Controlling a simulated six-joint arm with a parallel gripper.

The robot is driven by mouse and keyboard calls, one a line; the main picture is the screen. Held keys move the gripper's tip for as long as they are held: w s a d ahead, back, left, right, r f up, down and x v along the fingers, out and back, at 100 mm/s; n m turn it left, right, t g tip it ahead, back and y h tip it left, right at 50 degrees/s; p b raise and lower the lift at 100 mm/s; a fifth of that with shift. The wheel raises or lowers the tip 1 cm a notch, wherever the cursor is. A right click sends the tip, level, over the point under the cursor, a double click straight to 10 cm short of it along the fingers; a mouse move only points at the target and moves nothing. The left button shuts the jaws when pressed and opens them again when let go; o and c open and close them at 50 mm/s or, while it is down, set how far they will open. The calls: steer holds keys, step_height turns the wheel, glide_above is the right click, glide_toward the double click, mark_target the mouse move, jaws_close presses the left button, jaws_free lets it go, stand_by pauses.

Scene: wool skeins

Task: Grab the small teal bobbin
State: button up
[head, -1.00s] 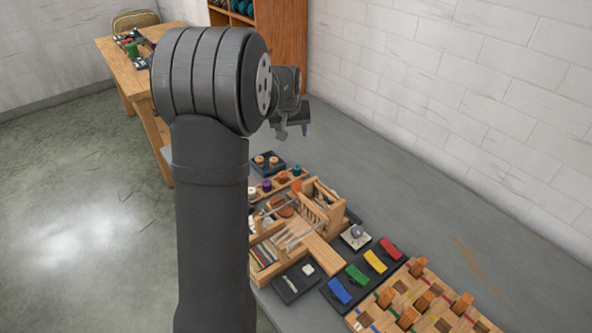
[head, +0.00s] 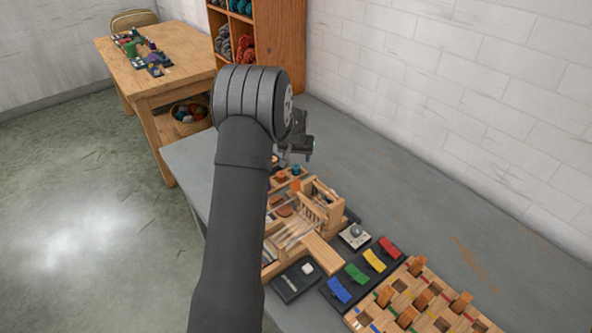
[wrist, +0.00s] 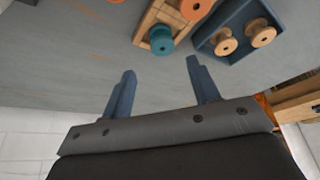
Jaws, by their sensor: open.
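The small teal bobbin (wrist: 160,40) stands at the end of a wooden rack (wrist: 150,22) in the wrist view, near the top middle. In the head view the teal bobbin (head: 296,170) shows just below my gripper (head: 294,158). In the wrist view my gripper (wrist: 162,88) has its two blue-grey fingers spread apart with nothing between them. The bobbin lies beyond the fingertips, between their lines, and apart from them. An orange bobbin (wrist: 194,8) sits next to it on the rack.
A dark blue tray (wrist: 235,27) with two wooden spools is close beside the rack. A small loom (head: 318,205), coloured blocks (head: 357,273) and a wooden peg board (head: 420,298) are on the grey table. The table along the wall (head: 400,190) is clear.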

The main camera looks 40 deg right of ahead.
mark_target(296, 167)
steer(key=f, duration=0.2)
steer(key=w+f, duration=0.1)
steer(key=f, duration=0.1)
steer(key=shift+f, duration=0.35)
steer(key=shift+w+d+f, duration=0.1)
steer(key=shift+d+f, duration=0.05)
steer(key=shift+f, duration=0.15)
steer(key=c, duration=1)
steer(key=shift+c, duration=0.2)
steer(key=shift+r, duration=0.1)
